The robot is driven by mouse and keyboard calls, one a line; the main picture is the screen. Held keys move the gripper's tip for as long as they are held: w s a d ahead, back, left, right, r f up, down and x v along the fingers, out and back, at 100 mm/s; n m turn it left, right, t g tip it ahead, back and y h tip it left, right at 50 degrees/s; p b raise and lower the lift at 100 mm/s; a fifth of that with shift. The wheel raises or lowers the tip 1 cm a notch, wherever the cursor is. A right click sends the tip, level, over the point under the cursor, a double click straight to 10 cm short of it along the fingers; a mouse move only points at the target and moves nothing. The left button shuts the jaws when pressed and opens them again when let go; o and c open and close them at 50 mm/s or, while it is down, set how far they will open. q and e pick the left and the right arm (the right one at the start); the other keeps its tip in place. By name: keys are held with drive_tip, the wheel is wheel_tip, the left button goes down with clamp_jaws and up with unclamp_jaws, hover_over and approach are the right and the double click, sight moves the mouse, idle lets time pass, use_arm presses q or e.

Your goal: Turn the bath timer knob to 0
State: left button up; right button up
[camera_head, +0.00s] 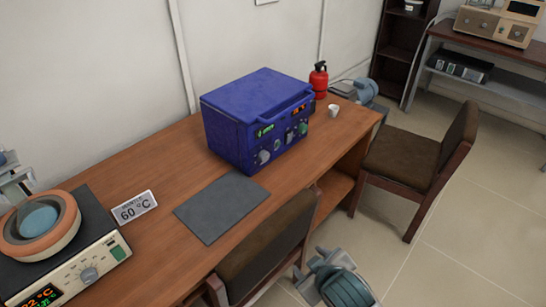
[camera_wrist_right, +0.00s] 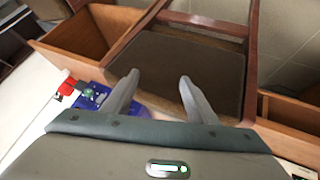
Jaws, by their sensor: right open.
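A blue box-shaped unit (camera_head: 255,118) stands on the wooden desk. Its front has two lit displays, a grey knob (camera_head: 264,156) at lower left and a green knob (camera_head: 303,129) at right. A heating bath (camera_head: 92,272) with an orange ring and blue-grey centre is at lower left, with its own display and grey knob (camera_head: 89,274). I cannot tell which knob is the bath timer, nor read any setting. My right gripper (camera_head: 308,262) is open and empty beside the near chair, away from the knobs; its spread fingers show in the right wrist view (camera_wrist_right: 155,90). My left gripper (camera_head: 22,184) is partly visible behind the bath.
A grey mat (camera_head: 222,208) and a 60 °C sign (camera_head: 134,206) lie between the bath and the blue unit. A red extinguisher (camera_head: 318,80) and white cup (camera_head: 334,110) stand beyond. A near chair (camera_head: 265,250) and far chair (camera_head: 420,160) flank the desk front.

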drive_tip(key=s+d+f+m+g, duration=0.2)
drive_tip(key=s+d+f, duration=0.15)
drive_tip(key=s, duration=0.25)
drive_tip(key=s+d+f+m+g+h, duration=0.1)
drive_tip(key=s+d+f, duration=0.25)
drive_tip(key=s, duration=0.25)
drive_tip(key=s+d+f+m+g, duration=0.2)
drive_tip(key=s+f, duration=0.3)
drive_tip(key=s, duration=0.1)
drive_tip(key=s+d+f+g, duration=0.1)
drive_tip(key=s+f, duration=0.2)
drive_tip(key=f, duration=1.1)
drive_tip(key=s+d+f, duration=0.1)
drive_tip(key=s+f, duration=0.2)
drive_tip(key=f, duration=1)
use_arm(q)
drive_tip(key=shift+s+f, duration=0.1)
drive_tip(key=shift+s, duration=0.25)
use_arm(e)
drive_tip(key=s+d+f+g, duration=0.1)
drive_tip(key=s+d+f, duration=0.2)
drive_tip(key=s+f, duration=1.1)
drive_tip(key=s, duration=0.2)
drive_tip(key=shift+s+f, duration=0.35)
drive_tip(key=shift+f, duration=0.05)
